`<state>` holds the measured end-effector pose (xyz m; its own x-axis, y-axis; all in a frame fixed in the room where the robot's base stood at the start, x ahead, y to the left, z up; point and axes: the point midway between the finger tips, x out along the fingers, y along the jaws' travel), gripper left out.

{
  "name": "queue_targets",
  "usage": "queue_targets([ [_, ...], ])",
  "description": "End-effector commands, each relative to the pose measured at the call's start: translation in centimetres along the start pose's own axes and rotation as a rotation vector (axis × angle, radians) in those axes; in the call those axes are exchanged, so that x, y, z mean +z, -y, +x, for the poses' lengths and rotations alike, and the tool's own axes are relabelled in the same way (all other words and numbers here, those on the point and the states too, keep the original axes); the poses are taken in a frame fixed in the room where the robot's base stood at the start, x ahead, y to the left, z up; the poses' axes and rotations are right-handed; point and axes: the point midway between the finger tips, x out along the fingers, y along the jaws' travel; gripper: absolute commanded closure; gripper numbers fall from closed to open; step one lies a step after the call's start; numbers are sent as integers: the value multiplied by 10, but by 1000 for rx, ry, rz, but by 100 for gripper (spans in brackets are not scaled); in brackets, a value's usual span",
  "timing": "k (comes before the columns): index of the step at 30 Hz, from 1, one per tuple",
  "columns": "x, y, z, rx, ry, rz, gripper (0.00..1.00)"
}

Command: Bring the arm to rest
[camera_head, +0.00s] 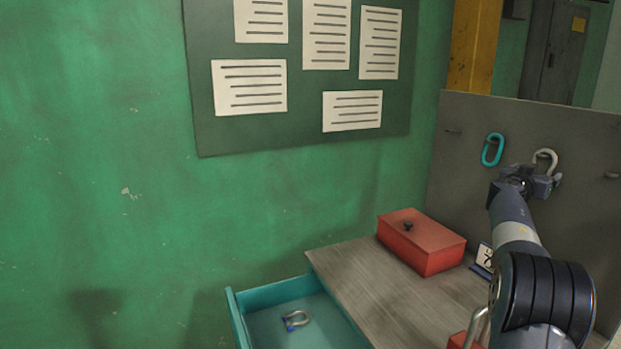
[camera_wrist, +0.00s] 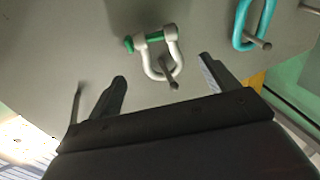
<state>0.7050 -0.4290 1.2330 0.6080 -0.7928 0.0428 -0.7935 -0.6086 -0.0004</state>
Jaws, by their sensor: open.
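My gripper (camera_wrist: 164,86) is open and empty in the wrist view. Its two fingers point toward a grey pegboard (camera_wrist: 75,40). A white shackle with a green pin (camera_wrist: 158,52) hangs on a peg in front of the fingers, apart from both of them. In the head view my arm reaches up from the lower right, with my gripper (camera_head: 540,181) near the board, just below the white shackle (camera_head: 546,160). The fingertips are hard to make out there.
A teal link (camera_head: 492,150) hangs on a peg to the left. A red lidded box (camera_head: 421,243) and a small sign (camera_head: 484,258) stand on the wooden bench top (camera_head: 365,280). An open teal drawer (camera_head: 240,318) holds a shackle with blue ends (camera_head: 297,320). Bare pegs also stick out.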

Motion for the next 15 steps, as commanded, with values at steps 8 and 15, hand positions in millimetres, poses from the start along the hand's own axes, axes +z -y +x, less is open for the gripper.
queue_targets([
  [8, -4, 0, 33, 1, 1, -1, 19],
  [15, -2, 0, 51, 0, 2, -1, 19],
])
